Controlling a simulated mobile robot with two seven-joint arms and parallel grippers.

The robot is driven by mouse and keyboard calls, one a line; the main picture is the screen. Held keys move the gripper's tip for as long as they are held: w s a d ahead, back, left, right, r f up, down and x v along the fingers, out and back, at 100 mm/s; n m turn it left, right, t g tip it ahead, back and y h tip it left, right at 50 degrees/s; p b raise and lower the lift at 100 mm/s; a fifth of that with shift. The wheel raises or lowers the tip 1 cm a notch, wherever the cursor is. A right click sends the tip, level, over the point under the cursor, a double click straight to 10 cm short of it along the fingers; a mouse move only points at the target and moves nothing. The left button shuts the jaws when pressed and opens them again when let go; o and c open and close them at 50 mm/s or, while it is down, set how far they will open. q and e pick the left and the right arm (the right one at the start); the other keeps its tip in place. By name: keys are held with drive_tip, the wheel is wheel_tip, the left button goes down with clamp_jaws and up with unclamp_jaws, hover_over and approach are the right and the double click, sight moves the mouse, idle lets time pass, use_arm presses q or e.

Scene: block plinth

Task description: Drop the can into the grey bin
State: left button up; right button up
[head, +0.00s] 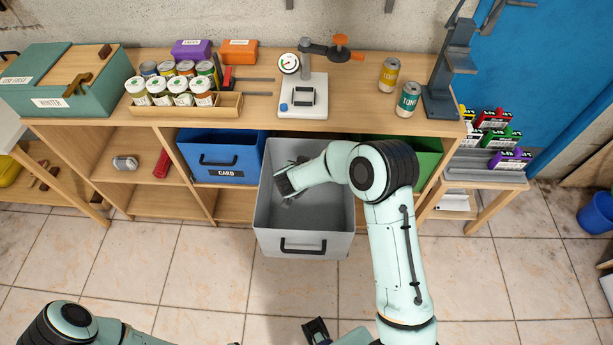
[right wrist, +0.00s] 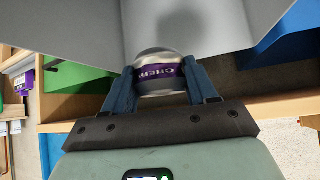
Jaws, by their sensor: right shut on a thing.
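The grey bin (head: 304,243) is pulled out in front of the shelf unit, open at the top, with a black handle on its front. My right gripper (head: 284,184) is over the bin's opening, pointing down toward its left side; I cannot tell its exact height against the rim. In the right wrist view it is shut on a can (right wrist: 160,74) with a purple label and silver end, held between the blue fingers. Grey bin walls (right wrist: 90,25) show beyond the can. The can is hidden in the head view.
A blue CARD bin (head: 221,160) sits left of the grey bin, and a green bin (head: 425,160) is partly behind my right arm. The shelf top holds jars, a gauge stand (head: 303,90) and two upright cans, yellow (head: 389,75) and teal (head: 408,99). Tiled floor in front is mostly clear.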

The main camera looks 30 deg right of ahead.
drive_tip(key=shift+w+d+f+m+g, duration=0.15)
drive_tip(key=shift+d+f+m, duration=0.1)
drive_tip(key=shift+f, duration=0.2)
drive_tip(key=shift+w+d+f+m+g, duration=0.15)
drive_tip(key=shift+d+f+m, duration=0.1)
drive_tip(key=shift+f, duration=0.2)
drive_tip(key=shift+s+f+b, duration=0.1)
drive_tip(key=shift+f+b, duration=0.35)
drive_tip(key=shift+b, duration=0.25)
use_arm(q)
wheel_tip(320, 180, down, 7)
drive_tip(key=s+b, duration=0.1)
drive_tip(key=b, duration=0.4)
use_arm(e)
wheel_tip(320, 180, down, 5)
drive_tip(key=shift+r, duration=0.2)
use_arm(q)
drive_tip(key=shift+r, duration=0.15)
use_arm(e)
drive_tip(key=o, duration=1.1)
use_arm(q)
drive_tip(key=shift+s+r+p, duration=0.25)
drive_tip(key=shift+r+p, duration=0.7)
drive_tip(key=shift+p, duration=0.2)
use_arm(e)
drive_tip(key=v, duration=1.3)
drive_tip(key=shift+a, duration=0.3)
